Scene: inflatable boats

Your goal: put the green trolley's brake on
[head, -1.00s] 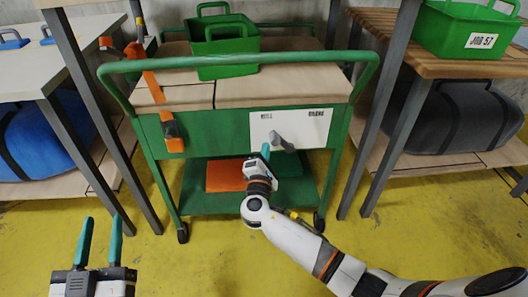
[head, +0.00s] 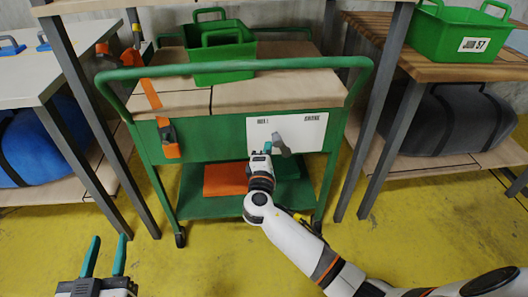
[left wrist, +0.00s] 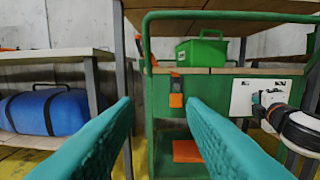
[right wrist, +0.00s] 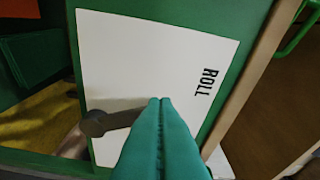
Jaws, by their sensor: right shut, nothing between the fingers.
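The green trolley (head: 215,147) stands ahead with a white panel (head: 312,130) on its front. The panel has one printed word at its left and one at its right; the right wrist view shows "ROLL" on the panel (right wrist: 140,60). My right gripper (head: 266,148) is shut and empty, at the panel just left of the lever. In the right wrist view the lever (right wrist: 97,123) passes behind the fingers; I cannot tell whether they touch. My left gripper (head: 104,258) is open and empty, low at the left.
Green crates stand on the trolley (head: 218,45) and on the right bench (head: 462,32). An orange strap (head: 151,93) hangs at the trolley's left. Blue (head: 35,145) and grey (head: 450,118) bundles lie under the side tables. The yellow floor in front is clear.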

